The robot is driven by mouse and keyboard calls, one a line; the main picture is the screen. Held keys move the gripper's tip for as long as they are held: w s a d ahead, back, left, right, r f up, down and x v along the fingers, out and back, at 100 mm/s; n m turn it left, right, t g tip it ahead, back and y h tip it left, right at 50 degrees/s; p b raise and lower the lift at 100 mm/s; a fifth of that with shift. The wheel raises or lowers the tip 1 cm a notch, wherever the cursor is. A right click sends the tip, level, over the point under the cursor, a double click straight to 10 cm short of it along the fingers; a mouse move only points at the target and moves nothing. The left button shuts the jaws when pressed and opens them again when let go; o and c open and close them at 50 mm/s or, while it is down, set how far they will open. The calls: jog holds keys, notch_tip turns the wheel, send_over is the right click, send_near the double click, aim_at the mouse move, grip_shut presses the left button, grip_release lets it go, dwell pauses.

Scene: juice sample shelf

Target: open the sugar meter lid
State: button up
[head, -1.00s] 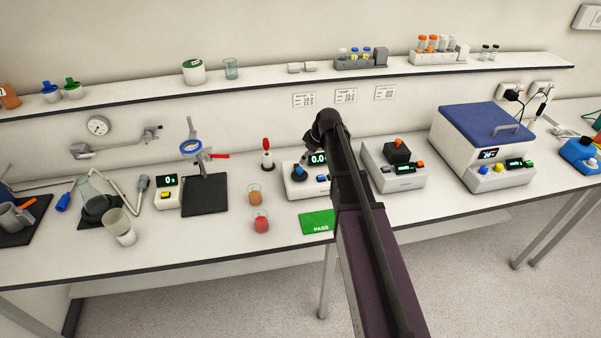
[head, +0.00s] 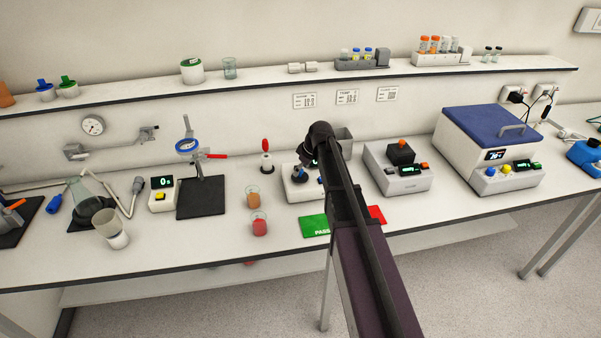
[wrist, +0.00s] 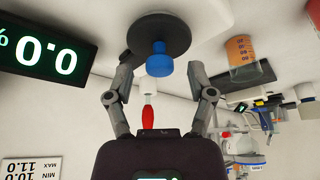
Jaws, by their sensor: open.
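The sugar meter (head: 303,191) is a white box on the bench, partly hidden behind my arm in the head view. In the wrist view its display (wrist: 45,52) reads 0.0 % and appears upside down. Its round black lid (wrist: 150,32) lies down on the meter and carries a blue knob (wrist: 160,64). My gripper (wrist: 160,72) is open, with one finger on each side of the blue knob and a visible gap to it. In the head view my gripper (head: 307,153) is over the meter.
Beakers with orange (head: 253,197) and red juice (head: 260,225) stand left of the meter. A red-handled tool (head: 265,148) stands behind them. A green PASS pad (head: 314,226) and a red pad (head: 376,214) lie in front. Another instrument (head: 398,178) stands to the right.

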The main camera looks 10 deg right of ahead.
jog(key=shift+f, duration=0.1)
jog(key=shift+c, duration=0.2)
grip_shut()
jog(key=shift+a, duration=0.3)
jog(key=shift+d, duration=0.35)
